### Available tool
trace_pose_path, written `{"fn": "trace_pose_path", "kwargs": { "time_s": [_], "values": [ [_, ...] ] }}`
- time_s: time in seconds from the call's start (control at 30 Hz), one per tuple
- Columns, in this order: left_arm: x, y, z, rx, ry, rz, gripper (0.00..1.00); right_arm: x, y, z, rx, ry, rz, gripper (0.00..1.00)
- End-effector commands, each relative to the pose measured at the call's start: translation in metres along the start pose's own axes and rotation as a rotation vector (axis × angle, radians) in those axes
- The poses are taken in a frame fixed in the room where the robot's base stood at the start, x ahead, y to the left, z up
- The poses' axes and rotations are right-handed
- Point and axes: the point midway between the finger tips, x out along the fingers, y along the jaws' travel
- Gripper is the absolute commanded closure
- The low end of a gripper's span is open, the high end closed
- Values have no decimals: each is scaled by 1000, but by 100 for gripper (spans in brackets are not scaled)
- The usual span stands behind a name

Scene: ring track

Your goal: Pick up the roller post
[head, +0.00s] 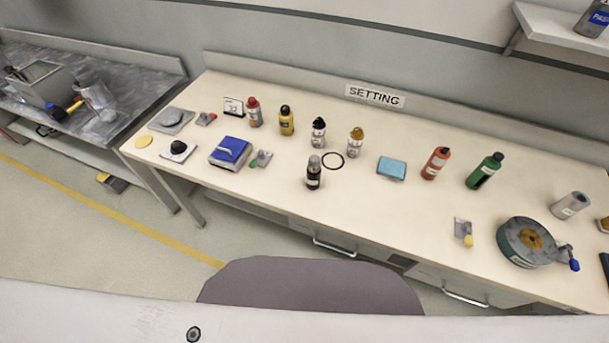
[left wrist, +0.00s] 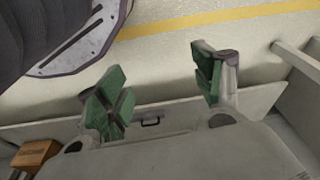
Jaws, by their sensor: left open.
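No part is labelled as the roller post, and I cannot tell for sure which thing it is. Three small grey metal pieces with coloured ends lie on the bench: one with a yellow end (head: 463,232) left of the round turntable, one with a green end (head: 261,159) beside the blue box, and one with a red end (head: 206,118) at the far left. My left gripper (left wrist: 160,88) shows in the left wrist view, green-padded fingers wide apart, with nothing between them. It is over the floor, away from these pieces. My right gripper is not in view.
The long cream bench (head: 390,220) carries several bottles, a black ring (head: 332,161), a teal block (head: 391,168), a blue-topped box (head: 231,151), a green-sided turntable (head: 526,242) and a grey cylinder (head: 570,205). Its front middle is clear. A metal bench (head: 140,80) stands left.

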Motion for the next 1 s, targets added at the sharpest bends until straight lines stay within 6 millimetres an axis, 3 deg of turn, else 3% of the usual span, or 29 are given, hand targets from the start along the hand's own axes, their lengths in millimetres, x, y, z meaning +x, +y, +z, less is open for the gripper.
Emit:
{"fn": "trace_pose_path", "kwargs": {
  "time_s": [0.43, 1.0],
  "values": [
    [-88, -4, -66, -8, 43, -5, 33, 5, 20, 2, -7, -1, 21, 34],
    [-219, -11, -115, -16, 106, -18, 33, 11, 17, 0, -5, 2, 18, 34]
  ]
}}
